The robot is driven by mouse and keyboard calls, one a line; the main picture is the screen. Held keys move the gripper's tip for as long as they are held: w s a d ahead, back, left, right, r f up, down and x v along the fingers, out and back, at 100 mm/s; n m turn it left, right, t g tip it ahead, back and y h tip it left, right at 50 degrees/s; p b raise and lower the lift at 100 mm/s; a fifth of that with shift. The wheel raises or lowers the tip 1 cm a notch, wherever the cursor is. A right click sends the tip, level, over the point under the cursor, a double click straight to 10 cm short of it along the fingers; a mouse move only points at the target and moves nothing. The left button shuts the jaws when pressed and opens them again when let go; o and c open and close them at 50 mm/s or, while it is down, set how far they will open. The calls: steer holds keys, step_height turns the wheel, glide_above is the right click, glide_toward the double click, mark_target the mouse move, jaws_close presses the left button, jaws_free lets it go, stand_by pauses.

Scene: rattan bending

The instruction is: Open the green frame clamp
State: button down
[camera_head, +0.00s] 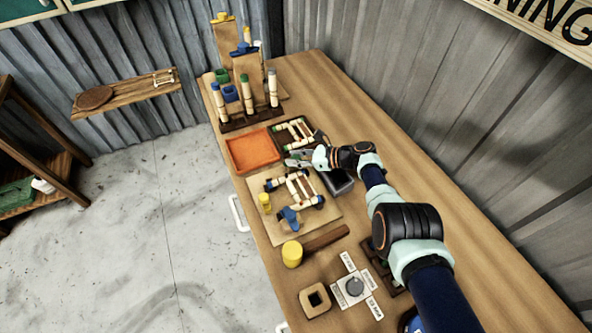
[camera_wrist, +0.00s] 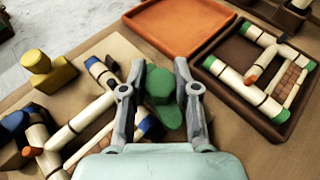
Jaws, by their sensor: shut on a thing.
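The green frame clamp (camera_wrist: 160,88) is between my gripper's two grey fingers in the wrist view, with its rounded green body and a green lower part showing. My gripper (camera_wrist: 161,72) is shut on it. In the head view my gripper (camera_head: 292,159) is over the far edge of the work board (camera_head: 326,227), and the clamp is too small and covered to make out there. A pale rattan frame (camera_head: 300,187) with blue-ended joints lies on the board beside the clamp. It also shows at the left of the wrist view (camera_wrist: 80,121).
An orange tray (camera_head: 253,151) and a dark tray (camera_head: 283,142) holding a green-ended frame lie beyond the board. A yellow piece (camera_head: 265,203) and a blue clamp (camera_head: 289,217) stand on the board. A yellow-headed mallet (camera_head: 292,254) lies nearer.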

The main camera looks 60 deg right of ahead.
steer(key=shift+f+n+y+b, duration=0.25)
steer(key=shift+n+y+b, duration=0.35)
steer(key=shift+b, duration=1.55)
steer(key=shift+f+n+y+b, duration=0.25)
steer(key=shift+n+y+b, duration=0.35)
steer(key=shift+b, duration=1.5)
steer(key=shift+r+g+y+b, duration=0.45)
steer(key=shift+g+y+b, duration=0.05)
steer(key=shift+b, duration=0.55)
steer(key=c, duration=0.8)
jaws_free()
steer(key=shift+c, duration=0.2)
steer(key=v, duration=1.2)
steer(key=shift+r, duration=0.1)
